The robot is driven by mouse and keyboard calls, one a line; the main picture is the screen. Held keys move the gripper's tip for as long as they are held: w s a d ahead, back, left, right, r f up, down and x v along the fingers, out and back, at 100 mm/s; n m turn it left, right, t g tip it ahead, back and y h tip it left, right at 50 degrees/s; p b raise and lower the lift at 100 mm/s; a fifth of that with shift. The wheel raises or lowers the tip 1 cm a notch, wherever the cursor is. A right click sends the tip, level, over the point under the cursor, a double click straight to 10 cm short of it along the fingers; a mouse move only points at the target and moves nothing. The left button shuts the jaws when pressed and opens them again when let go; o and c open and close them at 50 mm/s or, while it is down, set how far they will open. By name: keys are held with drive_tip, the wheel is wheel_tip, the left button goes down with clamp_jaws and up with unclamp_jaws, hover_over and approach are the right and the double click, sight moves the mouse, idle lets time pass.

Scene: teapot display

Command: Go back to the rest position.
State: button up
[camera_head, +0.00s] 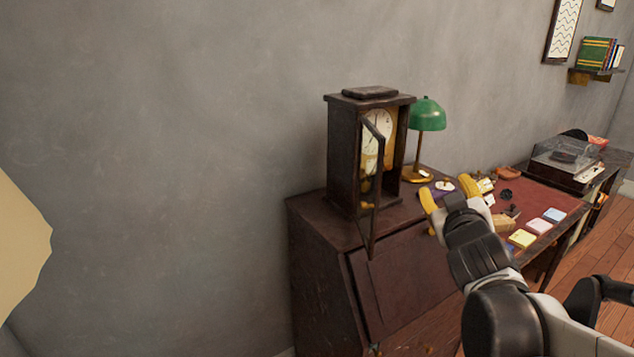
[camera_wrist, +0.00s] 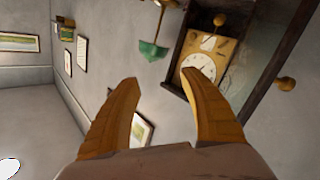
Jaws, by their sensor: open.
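My gripper (camera_head: 449,194) is open, with its two yellow fingers apart and nothing between them. In the head view it is raised in front of the dark wooden desk (camera_head: 315,222), to the right of the clock. In the wrist view the two fingers (camera_wrist: 160,95) stand apart, with wall behind the gap. A dark wooden clock (camera_head: 343,155) stands on the desk with its glazed door (camera_head: 371,190) swung open. The clock's pale face (camera_wrist: 198,68) shows at the upper right in the wrist view.
A green lamp (camera_head: 427,115) stands just behind the clock. Notes and small items lie on the red desk mat (camera_head: 545,194). A clear-lidded record player (camera_head: 565,155) is at the right. A shelf (camera_head: 596,75) with books hangs on the wall. The left wall area is bare.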

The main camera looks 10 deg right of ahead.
drive_tip(key=shift+s+a+f, duration=0.15)
drive_tip(key=shift+s+f, duration=0.15)
drive_tip(key=s+a+f+g+y, duration=0.6)
drive_tip(key=s+a+f+g, duration=0.2)
drive_tip(key=s+a+f, duration=0.8)
drive_tip(key=a, duration=0.3)
drive_tip(key=shift+s+f+m+g+y, duration=0.15)
drive_tip(key=shift+s+m+g+y, duration=0.05)
drive_tip(key=shift+m+g+y, duration=0.2)
drive_tip(key=shift+c, duration=0.5)
idle(0.3)
